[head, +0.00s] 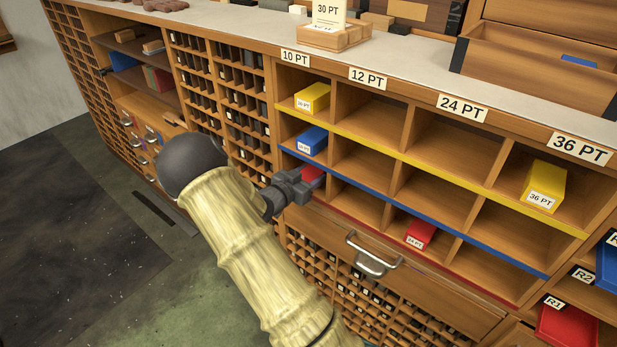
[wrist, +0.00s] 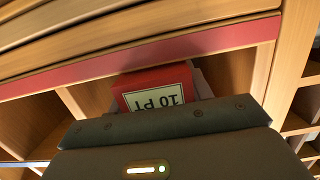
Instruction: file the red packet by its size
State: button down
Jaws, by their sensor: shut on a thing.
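The red packet (head: 312,174) is at the mouth of the bottom-left compartment, in the red-striped row under the 10 PT sign (head: 295,58). My gripper (head: 298,187) is shut on its near end and partly hides it. In the wrist view the packet (wrist: 150,82) shows an upside-down label reading 10 PT (wrist: 158,100). It appears to be within the compartment opening, beside the upright on the right. My gripper's dark body (wrist: 165,122) covers the lower part of that view. Whether the packet touches the compartment floor cannot be told.
Yellow packets (head: 313,98) (head: 543,186) sit in the top row's 10 PT and 36 PT compartments. A blue packet (head: 312,141) sits in the middle row under 10 PT. Another red packet (head: 420,233) is in the bottom row under 24 PT. A drawer handle (head: 374,256) projects below.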

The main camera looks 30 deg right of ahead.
jog(key=shift+w+d+r, duration=0.1)
jog(key=shift+w+d, duration=0.2)
jog(key=shift+d, duration=0.6)
jog(key=c, duration=0.6)
grip_release()
jog(key=shift+o, duration=0.2)
jog(key=p+v, duration=0.1)
jog(key=v, duration=1.6)
jog(key=shift+a, duration=0.2)
